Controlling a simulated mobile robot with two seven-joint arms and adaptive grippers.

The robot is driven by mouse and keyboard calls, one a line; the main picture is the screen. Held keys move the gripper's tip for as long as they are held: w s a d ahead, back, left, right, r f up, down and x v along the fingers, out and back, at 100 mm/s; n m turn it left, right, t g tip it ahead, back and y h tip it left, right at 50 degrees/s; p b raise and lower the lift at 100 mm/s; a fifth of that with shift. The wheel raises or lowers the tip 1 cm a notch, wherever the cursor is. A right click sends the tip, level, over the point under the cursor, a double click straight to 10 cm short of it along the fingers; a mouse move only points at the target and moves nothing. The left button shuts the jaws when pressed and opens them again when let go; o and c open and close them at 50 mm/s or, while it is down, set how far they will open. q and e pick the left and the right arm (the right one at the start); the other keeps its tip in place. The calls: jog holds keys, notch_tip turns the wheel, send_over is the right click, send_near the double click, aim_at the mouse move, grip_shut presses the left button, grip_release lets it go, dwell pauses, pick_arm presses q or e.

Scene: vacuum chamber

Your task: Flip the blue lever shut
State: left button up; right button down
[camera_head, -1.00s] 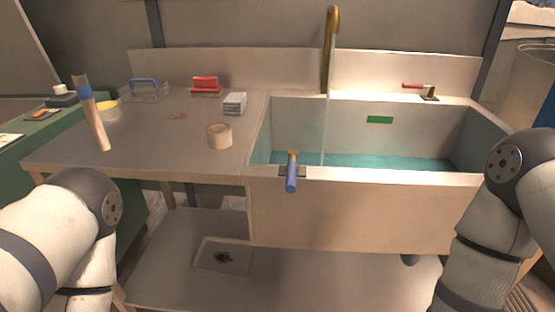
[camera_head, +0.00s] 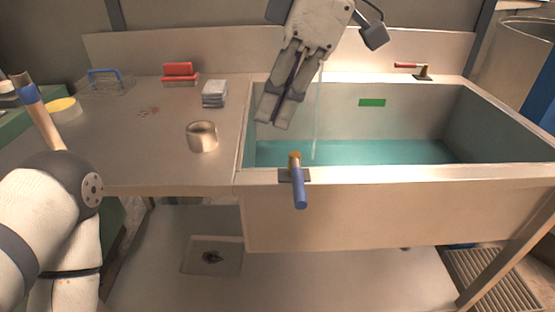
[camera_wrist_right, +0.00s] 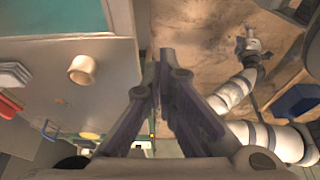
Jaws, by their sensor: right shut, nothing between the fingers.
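The blue lever (camera_head: 299,190) sits on a brass valve (camera_head: 294,160) at the sink's front rim. Its handle points outward and down over the front wall. My right gripper (camera_head: 275,122) reaches in from the top of the head view, fingers down and shut on nothing. It appears above and a little left of the valve, apart from it. The right wrist view also shows its closed fingers (camera_wrist_right: 160,65); I cannot make out the blue lever there. My left arm enters at lower left, but its gripper is out of the picture.
The sink (camera_head: 400,177) holds water, with a thin stream (camera_head: 316,115) falling into it. A red lever (camera_head: 408,66) is at its back right. A tape roll (camera_head: 202,137), white stack (camera_head: 214,94) and red object (camera_head: 180,72) stand on the left counter.

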aim_at(297, 181)
jog(key=shift+s+f, duration=0.1)
jog(key=x, duration=1.1)
jog(key=d, duration=0.4)
jog(key=shift+d, duration=0.15)
